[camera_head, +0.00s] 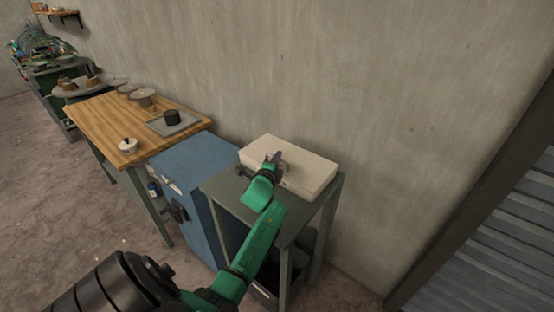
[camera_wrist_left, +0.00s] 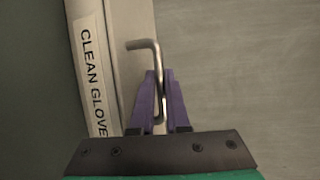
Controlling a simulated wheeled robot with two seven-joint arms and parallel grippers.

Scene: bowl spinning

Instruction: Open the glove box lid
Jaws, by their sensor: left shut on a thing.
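The glove box (camera_head: 300,163) is a flat cream-white box on a grey-green metal table, against the wall. Its lid looks closed. In the left wrist view, the box edge (camera_wrist_left: 137,35) carries a white label (camera_wrist_left: 94,80) reading "CLEAN GLOVE", cut off at the end. A bent metal handle (camera_wrist_left: 154,48) stands out beside that edge. My left gripper (camera_head: 277,158) is at the box's front left side. In the left wrist view, its purple fingers (camera_wrist_left: 160,98) are shut on the handle. My right gripper is not in view.
A blue cabinet (camera_head: 190,168) stands left of the metal table (camera_head: 222,187). Beyond it is a wooden workbench (camera_head: 98,118) with a tray, a dark pot and several bowls. The wall (camera_head: 370,90) is close behind the box. A slatted dark panel (camera_head: 500,250) is at the right.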

